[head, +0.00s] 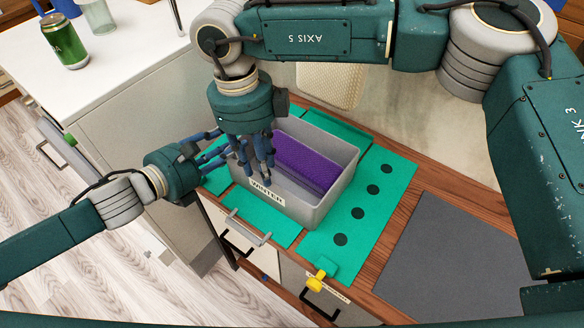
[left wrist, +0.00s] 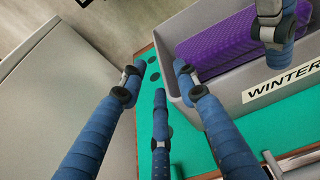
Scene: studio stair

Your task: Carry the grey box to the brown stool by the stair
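The grey box (head: 333,195) stands upright on a green mat, with a "WINTER" label on its front wall and a ribbed purple thing (head: 305,162) inside. The box also shows in the left wrist view (left wrist: 229,101). My right gripper (head: 258,168) points down over the box's left part, its fingers apart; whether they touch the box is unclear. My left gripper (head: 222,152) is at the box's left end. In the left wrist view its fingers (left wrist: 155,82) are spread with nothing between them, one close to the box corner. The brown stool and the stair are not in view.
The green mat (head: 388,164) with dark dots lies on a wooden-edged cabinet top, beside a dark grey mat (head: 450,250). A yellow-handled thing (head: 318,281) lies at the front edge. A white counter (head: 125,55) at upper left carries a green can (head: 65,42).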

